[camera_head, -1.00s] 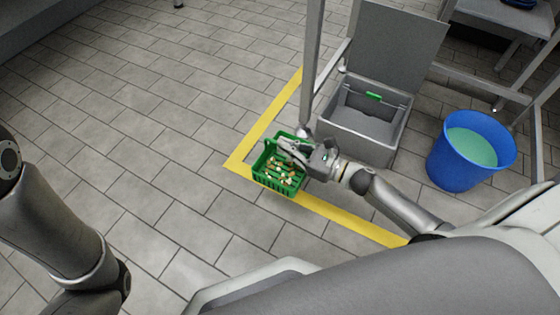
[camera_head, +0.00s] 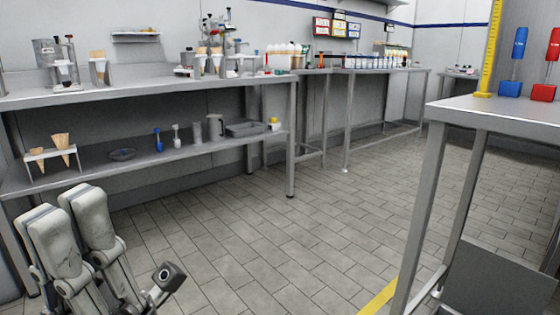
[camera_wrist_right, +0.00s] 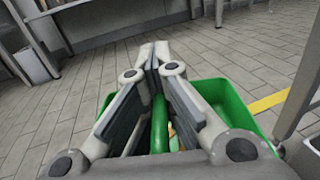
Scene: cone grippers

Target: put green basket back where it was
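In the right wrist view, the green basket (camera_wrist_right: 228,103) is behind and below my right gripper (camera_wrist_right: 155,62). The gripper's two fingers are close together around the basket's green handle (camera_wrist_right: 160,122), which runs between them. The fingers hide much of the basket; a little of its brownish contents shows between them. In the head view, my left gripper (camera_head: 68,205) is at the lower left. Its two fingers stand side by side with a gap and nothing between them. The basket and my right gripper are out of the head view.
A long metal table (camera_head: 190,90) with a lower shelf stands along the left wall. Another metal table (camera_head: 500,115) is at the right. Tiled floor (camera_head: 260,235) lies open between them. Yellow floor tape (camera_wrist_right: 268,102) runs right of the basket in the wrist view.

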